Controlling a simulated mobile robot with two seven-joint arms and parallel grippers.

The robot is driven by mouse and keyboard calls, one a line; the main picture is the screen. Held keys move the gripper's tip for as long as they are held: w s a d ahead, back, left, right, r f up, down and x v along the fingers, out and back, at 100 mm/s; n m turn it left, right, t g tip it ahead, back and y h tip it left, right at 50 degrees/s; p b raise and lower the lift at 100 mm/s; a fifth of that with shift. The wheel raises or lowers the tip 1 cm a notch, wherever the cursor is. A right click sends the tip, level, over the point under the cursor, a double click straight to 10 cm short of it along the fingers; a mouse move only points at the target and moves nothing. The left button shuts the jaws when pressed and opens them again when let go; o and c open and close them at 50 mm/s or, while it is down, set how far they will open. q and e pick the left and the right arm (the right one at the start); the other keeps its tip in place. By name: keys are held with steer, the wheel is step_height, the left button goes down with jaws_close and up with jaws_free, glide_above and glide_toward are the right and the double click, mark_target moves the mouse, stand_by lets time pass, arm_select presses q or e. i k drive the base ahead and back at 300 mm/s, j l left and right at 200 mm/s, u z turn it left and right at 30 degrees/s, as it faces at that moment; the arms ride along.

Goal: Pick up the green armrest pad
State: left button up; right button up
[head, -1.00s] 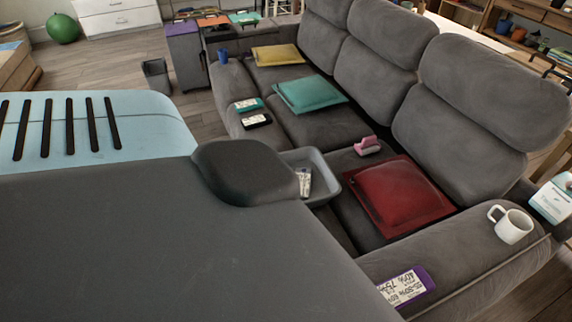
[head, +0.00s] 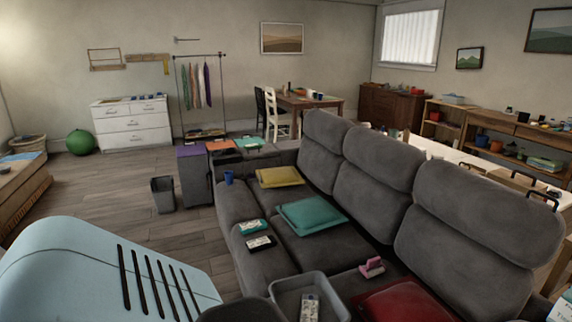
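A green pad (head: 249,143) lies flat at the far armrest end of the grey sofa (head: 330,165), right of an orange pad (head: 221,145). A purple pad (head: 190,150) lies further left on a grey side unit. A larger teal-green cushion (head: 312,216) lies on the sofa seat, nearer than the armrest pads. Neither of my grippers shows in the head view. Only light blue and dark parts of my own body show along the bottom left.
A yellow cushion (head: 279,177), red cushion (head: 400,302), pink object (head: 372,267) and grey tray (head: 340,304) are on the sofa. A blue cup (head: 228,177) stands near its front. A bin (head: 163,194) stands on the floor. Open floor (head: 110,190) lies to the left.

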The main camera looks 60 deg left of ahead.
mark_target(253, 145)
steer(key=k+j, duration=0.15)
steer(key=j, duration=0.2)
steer(key=k+j, duration=0.1)
steer(key=j, duration=0.25)
steer(key=k+j, duration=0.15)
steer(key=j, duration=0.15)
steer(key=k+j, duration=0.15)
steer(key=j, duration=0.2)
steer(key=j+z, duration=0.15)
steer(key=j, duration=0.8)
steer(key=j+z, duration=0.1)
steer(key=j, duration=1.05)
steer(key=j+z, duration=0.1)
steer(key=j, duration=1)
steer(key=j+z, duration=0.1)
steer(key=j, duration=1.05)
steer(key=k+j+z, duration=0.1)
steer(key=j, duration=1)
